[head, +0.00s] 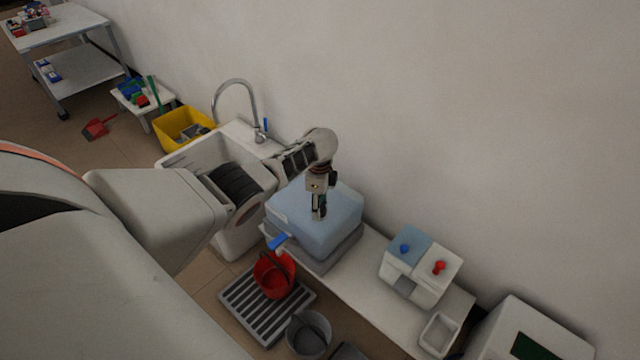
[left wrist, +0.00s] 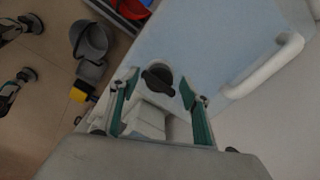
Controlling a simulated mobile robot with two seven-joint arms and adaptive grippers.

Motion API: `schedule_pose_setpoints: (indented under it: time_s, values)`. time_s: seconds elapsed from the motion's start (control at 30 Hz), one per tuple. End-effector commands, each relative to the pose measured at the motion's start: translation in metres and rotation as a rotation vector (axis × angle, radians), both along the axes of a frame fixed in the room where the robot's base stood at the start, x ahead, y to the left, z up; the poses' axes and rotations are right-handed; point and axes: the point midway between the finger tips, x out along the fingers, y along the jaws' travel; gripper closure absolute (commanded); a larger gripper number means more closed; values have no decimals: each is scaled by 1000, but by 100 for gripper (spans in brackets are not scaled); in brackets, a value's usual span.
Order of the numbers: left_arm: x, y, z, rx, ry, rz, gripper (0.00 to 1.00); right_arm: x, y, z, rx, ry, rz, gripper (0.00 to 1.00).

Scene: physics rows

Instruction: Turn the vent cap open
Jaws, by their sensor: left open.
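The pale blue water container (head: 335,215) stands on a grey base on the bench, with a blue tap (head: 279,241) at its front left. In the left wrist view its blue top (left wrist: 210,40) carries the dark round vent cap (left wrist: 157,76), which has a raised grip bar. My left gripper (head: 319,212) points down over the top. In the wrist view its green-lined fingers (left wrist: 159,85) are apart, one on each side of the cap, with no clear contact. The cap cannot be made out in the head view. My right gripper is not in view.
A white handle (left wrist: 268,68) rises from the container top beside the cap. A sink (head: 225,165) with a tall faucet stands to the left. A red bucket (head: 273,278) sits on a slatted grate in front. A dispenser box (head: 420,268) with blue and red knobs stands right.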

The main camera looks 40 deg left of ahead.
Motion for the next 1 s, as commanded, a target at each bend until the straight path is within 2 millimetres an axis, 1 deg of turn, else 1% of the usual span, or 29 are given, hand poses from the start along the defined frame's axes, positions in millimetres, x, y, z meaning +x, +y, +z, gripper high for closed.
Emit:
schedule_pose_setpoints:
  time_s: [0.2,0.37,0.5,0.63,0.8,1.0]
  values:
    - [0,1,22,3,-4,-2,53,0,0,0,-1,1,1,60]
    - [1,1,50,1,-6,-3,53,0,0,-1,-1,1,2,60]
    - [2,0,78,1,-7,-3,53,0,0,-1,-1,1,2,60]
    - [1,0,98,1,-6,-3,53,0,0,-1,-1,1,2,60]
    - [1,0,113,2,-5,-3,53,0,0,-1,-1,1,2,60]
    - [1,0,117,1,-4,-1,53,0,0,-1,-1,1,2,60]
